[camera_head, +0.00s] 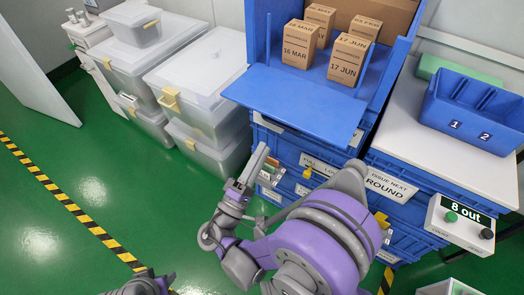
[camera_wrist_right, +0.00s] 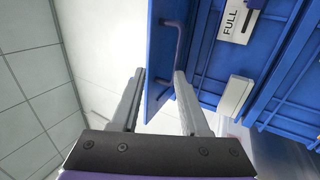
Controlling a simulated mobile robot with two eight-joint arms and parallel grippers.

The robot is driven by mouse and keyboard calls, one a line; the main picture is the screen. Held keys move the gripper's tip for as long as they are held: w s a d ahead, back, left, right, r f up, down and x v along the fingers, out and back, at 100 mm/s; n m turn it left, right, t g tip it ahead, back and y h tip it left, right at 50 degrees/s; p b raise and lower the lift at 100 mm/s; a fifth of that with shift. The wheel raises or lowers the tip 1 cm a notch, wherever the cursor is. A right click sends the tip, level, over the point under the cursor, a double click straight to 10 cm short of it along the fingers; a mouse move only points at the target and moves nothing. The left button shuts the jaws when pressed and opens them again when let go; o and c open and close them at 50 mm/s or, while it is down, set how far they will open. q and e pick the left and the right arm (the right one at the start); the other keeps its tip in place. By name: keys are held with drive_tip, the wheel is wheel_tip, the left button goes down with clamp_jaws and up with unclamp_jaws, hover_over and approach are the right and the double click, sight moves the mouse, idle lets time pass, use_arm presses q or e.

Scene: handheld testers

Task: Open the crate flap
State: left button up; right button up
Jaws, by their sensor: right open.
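The blue crate (camera_head: 395,62) stands on a stack, its front open. Its blue flap (camera_head: 290,108) sticks out forward, folded down and looking about level. Cardboard boxes marked 16 MAR (camera_head: 299,45) and 17 JUN (camera_head: 347,60) stand behind it, with two more behind. My right gripper (camera_head: 250,172) is open, below and in front of the flap's left side. In the right wrist view, a blue panel (camera_wrist_right: 160,75) with a dark handle (camera_wrist_right: 177,35) shows beyond and between the open fingers (camera_wrist_right: 158,90); contact is unclear. Part of my left arm (camera_head: 145,284) shows at the bottom edge; its jaws are unclear.
Clear lidded bins (camera_head: 205,80) stand left of the stack. On the right, a white worktop (camera_head: 405,125) holds a blue two-slot tray (camera_head: 470,112); a counter box reading 8 out (camera_head: 462,224) sits below. Green floor (camera_head: 60,185) lies free at left.

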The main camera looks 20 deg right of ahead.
drive_tip(key=shift+c, duration=1.1)
drive_tip(key=shift+n, duration=0.6)
drive_tip(key=shift+c, duration=1.1)
drive_tip(key=shift+s+a+f+n+g+y+p, duration=0.2)
drive_tip(key=shift+n+g+y+p, duration=0.1)
drive_tip(key=shift+n, duration=0.5)
clamp_jaws()
wheel_tip(320, 180, down, 4)
drive_tip(key=s+a+n+g+y+p, duration=0.2)
drive_tip(key=s+n+g+y, duration=0.15)
drive_tip(key=n, duration=1.15)
drive_tip(key=w+d+r, duration=0.4)
drive_tip(key=w+d, duration=0.4)
drive_tip(key=shift+t, duration=0.45)
